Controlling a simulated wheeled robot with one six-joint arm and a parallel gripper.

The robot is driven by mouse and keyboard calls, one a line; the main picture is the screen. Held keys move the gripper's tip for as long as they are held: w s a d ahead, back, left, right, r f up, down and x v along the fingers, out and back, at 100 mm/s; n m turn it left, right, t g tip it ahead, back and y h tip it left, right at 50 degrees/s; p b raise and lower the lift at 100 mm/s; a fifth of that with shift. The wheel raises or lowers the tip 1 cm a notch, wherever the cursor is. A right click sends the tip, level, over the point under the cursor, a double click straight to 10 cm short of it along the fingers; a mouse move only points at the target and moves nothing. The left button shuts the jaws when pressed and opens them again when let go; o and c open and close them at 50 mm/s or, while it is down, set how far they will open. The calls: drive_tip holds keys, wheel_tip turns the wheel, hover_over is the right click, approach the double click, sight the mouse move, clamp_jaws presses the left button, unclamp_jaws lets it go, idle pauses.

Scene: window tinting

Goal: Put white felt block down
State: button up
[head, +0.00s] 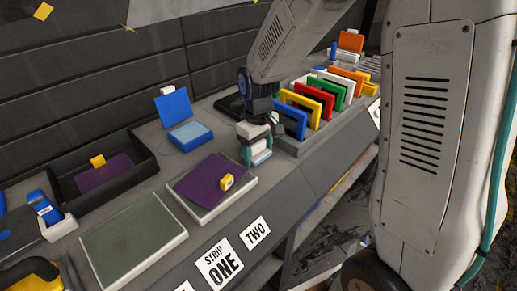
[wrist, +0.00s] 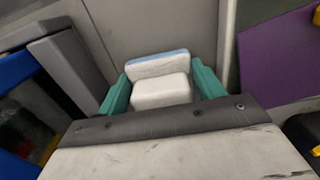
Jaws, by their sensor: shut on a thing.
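The white felt block (head: 262,157) is in my gripper (head: 255,154), low over the grey bench between the colored panel rack and the purple sheet. In the wrist view the block (wrist: 160,91) sits between the two teal fingers of my gripper (wrist: 163,92), which are shut on it. A thin light-blue edge shows on its far side. I cannot tell whether the block touches the bench top.
A rack (head: 318,128) of several colored panels stands right of my gripper. A pad with a purple sheet (head: 204,182) and yellow piece (head: 227,182) lies to the left. A light-blue block (head: 190,135) lies behind. Bare bench (wrist: 187,28) shows beside the block.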

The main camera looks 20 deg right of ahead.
sight(259, 143)
drive_tip(key=o, duration=1.2)
drive_tip(key=shift+c, duration=0.2)
drive_tip(key=shift+r, duration=0.1)
wheel_tip(259, 143, up, 11)
drive_tip(key=shift+r, duration=0.15)
drive_tip(key=s+d+r+m, duration=0.1)
drive_tip(key=s+r+m, duration=0.1)
drive_tip(key=s, duration=1)
drive_tip(key=s+d+r+m+t, duration=0.1)
drive_tip(key=s+d+r+m, duration=0.1)
drive_tip(key=s, duration=1.1)
drive_tip(key=shift+s+r+m, duration=0.25)
drive_tip(key=shift+r+m, duration=0.05)
drive_tip(key=shift+r, duration=0.35)
